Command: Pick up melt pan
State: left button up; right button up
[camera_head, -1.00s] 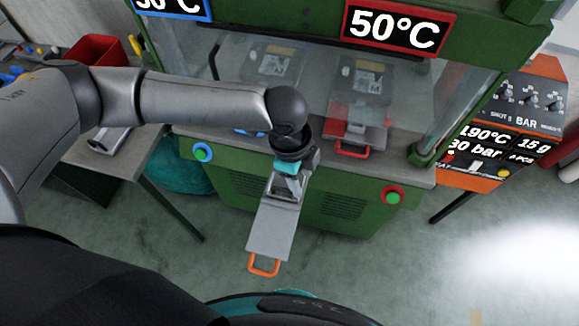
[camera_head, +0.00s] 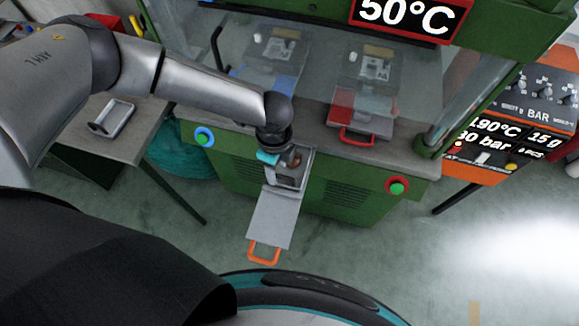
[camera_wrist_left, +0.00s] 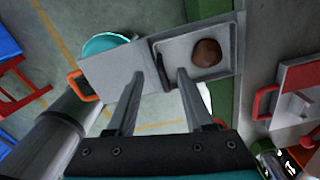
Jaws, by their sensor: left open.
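A square grey pan (camera_wrist_left: 218,48) with a brown lump in it and a dark handle shows in the left wrist view; I take it for the melt pan. In the head view the pan (camera_head: 290,181) sits at the machine end of a grey plate (camera_head: 272,222) with an orange handle. My left gripper (camera_head: 268,157) is over the pan's left side and partly covers it. In the left wrist view its two fingers (camera_wrist_left: 160,74) are apart, with the dark handle near their tips. I cannot tell whether they touch it. My right gripper is not in view.
The green machine (camera_head: 345,205) stands behind the plate, with a red-handled tray (camera_head: 362,128) to the right. A side table (camera_head: 128,147) at left holds another grey tray (camera_head: 112,118). An orange control panel (camera_head: 510,125) is at right. Floor in front is open.

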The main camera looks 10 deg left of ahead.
pick_arm(q)
jog(key=shift+a+f+b, duration=0.2)
jog(key=shift+f, duration=1.15)
jog(key=shift+a+f+b, duration=0.15)
jog(key=shift+a+f, duration=0.05)
jog(key=shift+f, duration=1.1)
jog(key=shift+c, duration=0.2)
grip_shut()
